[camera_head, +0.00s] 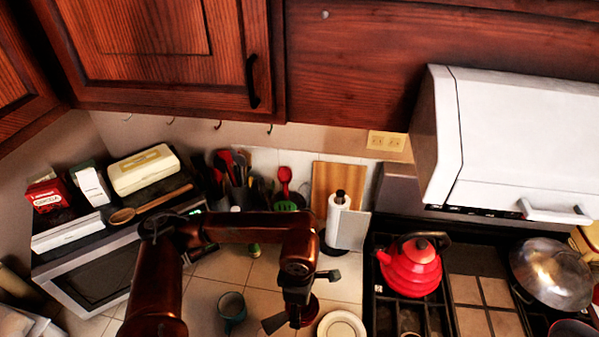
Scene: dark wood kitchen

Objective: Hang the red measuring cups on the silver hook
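Several small hooks hang in a row under the wall cabinet; the rightmost (269,130) and another (217,126) look bare, and I cannot tell which is silver. My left gripper (292,318) points down over the tiled counter, well below the hooks. A dark red rounded thing (309,311) shows beside its fingers. It may be part of the measuring cups, but I cannot tell whether it is held. The finger opening is not clear. Red utensils (285,177) stand by the back wall; none is clearly a measuring cup. My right gripper is out of view.
A teal mug (232,309) and a pale plate (342,326) are near the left gripper. A paper towel roll (337,218) stands behind it. A red kettle (411,266) sits on the stove at right. A microwave (95,275) is at left, with boxes on top.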

